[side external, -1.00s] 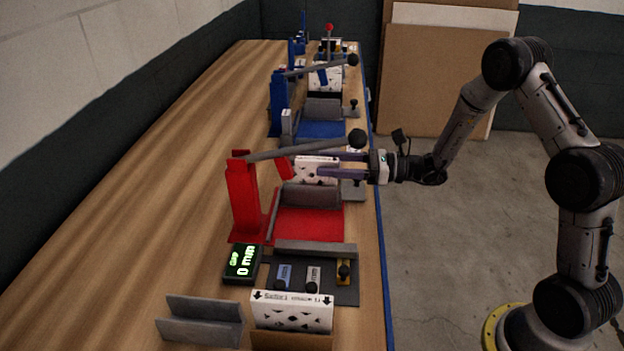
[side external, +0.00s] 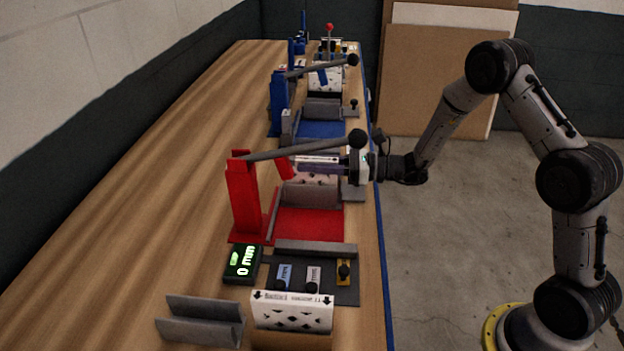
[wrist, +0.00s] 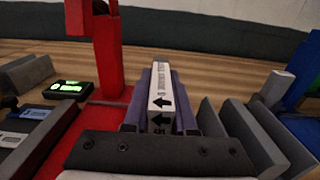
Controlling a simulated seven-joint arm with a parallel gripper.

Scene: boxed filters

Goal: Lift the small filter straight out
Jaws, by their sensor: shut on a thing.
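The small filter (wrist: 162,98) is a white box with black arrows and print on its edge. In the wrist view it stands between the two purple fingers of my gripper (wrist: 160,112), which is shut on it. In the side view my gripper (side external: 322,167) reaches in from the right over the red fixture (side external: 308,223). The filter (side external: 314,178) shows there partly behind the fingers, with its lower part behind a grey plate (side external: 311,194). I cannot tell whether its bottom touches the fixture.
A red post (side external: 244,200) with a black-knobbed lever (side external: 357,139) rises beside the filter. A larger white filter (side external: 292,311) stands in a brown box in front. A display (side external: 242,263) reads 0 mm. Blue fixtures (side external: 321,130) stand behind. Bare table lies to the left.

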